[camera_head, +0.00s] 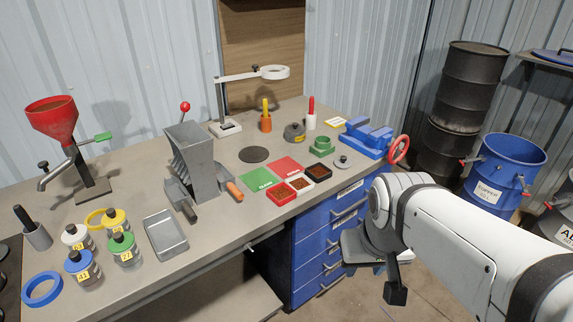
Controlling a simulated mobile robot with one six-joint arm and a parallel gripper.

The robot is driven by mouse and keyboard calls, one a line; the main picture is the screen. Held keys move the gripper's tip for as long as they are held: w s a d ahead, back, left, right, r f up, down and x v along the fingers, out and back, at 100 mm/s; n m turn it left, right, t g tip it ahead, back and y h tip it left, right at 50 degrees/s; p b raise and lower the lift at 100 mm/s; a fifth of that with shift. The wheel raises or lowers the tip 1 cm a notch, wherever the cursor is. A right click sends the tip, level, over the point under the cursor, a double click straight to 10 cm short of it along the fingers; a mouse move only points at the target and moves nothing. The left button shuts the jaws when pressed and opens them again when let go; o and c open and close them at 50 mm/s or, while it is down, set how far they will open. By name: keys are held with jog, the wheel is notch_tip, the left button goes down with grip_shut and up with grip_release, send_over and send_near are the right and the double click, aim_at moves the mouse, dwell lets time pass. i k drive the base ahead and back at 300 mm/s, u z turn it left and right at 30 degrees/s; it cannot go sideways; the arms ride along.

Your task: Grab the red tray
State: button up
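The red tray (284,202) is a small square tray with brown scrap in it. It sits near the front edge of the workbench, at the near end of a row of small trays. My gripper (396,278) hangs at the right, in front of the blue drawers and off the bench, well to the right of the red tray and apart from it. One dark fingertip shows clearly; the rest of the gripper is partly hidden by the arm, so its opening cannot be made out.
A white tray (300,190) and a black tray (320,178) stand close beside the red one. A green mat (255,181) and red mat (284,163) lie behind. A grey machine (193,160) with an orange handle stands left; a blue vise (366,140) is at right.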

aim_at(281, 195)
jog(key=u, duration=0.15)
jog(key=i, duration=0.9)
jog(key=z, duration=0.1)
